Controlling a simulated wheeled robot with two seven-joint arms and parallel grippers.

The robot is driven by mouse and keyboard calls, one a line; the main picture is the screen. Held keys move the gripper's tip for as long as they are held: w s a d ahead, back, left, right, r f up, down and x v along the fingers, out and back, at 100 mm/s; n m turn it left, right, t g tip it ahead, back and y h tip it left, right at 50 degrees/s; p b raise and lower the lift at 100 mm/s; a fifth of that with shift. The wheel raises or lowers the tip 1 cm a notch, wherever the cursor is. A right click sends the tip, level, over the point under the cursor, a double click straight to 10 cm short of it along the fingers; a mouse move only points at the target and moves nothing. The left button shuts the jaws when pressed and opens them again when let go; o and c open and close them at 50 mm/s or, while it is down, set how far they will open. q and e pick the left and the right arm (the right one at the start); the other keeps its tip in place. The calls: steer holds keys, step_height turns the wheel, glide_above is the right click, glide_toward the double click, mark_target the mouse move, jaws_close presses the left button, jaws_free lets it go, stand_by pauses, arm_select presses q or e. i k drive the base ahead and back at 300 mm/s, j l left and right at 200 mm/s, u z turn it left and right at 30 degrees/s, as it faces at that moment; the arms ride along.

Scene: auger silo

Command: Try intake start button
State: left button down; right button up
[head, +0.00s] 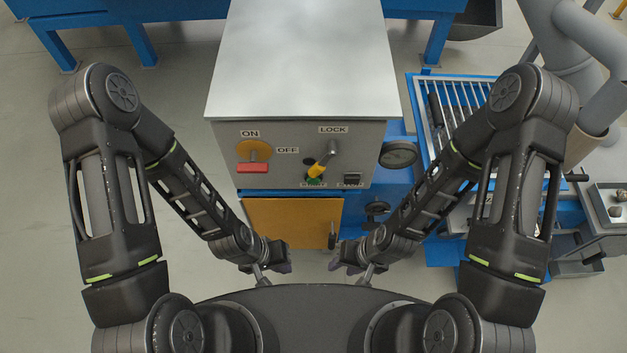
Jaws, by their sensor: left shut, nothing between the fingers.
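The grey control box (300,60) stands ahead, its front panel facing me. A green button (314,177) sits low on the panel above a partly covered label that seems to read START. A yellow lever (320,168) hangs from the grey pivot under the LOCK label (333,129) and partly covers the green button. A dark switch (351,179) is to its right, its label unreadable. My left gripper (283,262) is shut and empty, low in front of the panel. My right gripper (342,262) is at similar height to the right; its fingers are unclear. Both are apart from the panel.
A red-handled rotary switch (252,167) on a yellow disc is at the panel's left, by ON and OFF labels. A gauge (398,154) and a black valve knob (377,208) stick out at right. An orange cabinet door (290,222) is below. Floor at left is clear.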

mark_target(312, 182)
steer(key=z, duration=0.8)
steer(key=k+j+z, duration=0.25)
steer(key=z, duration=0.25)
steer(key=k+j+z, duration=0.1)
steer(key=k+z, duration=0.15)
steer(key=z, duration=0.2)
steer(key=k+z, duration=0.3)
steer(key=z, duration=0.2)
steer(key=k+l+z, duration=0.1)
steer(key=k, duration=0.4)
steer(key=k+l+z, duration=0.1)
steer(key=k, duration=0.35)
steer(key=l, duration=0.05)
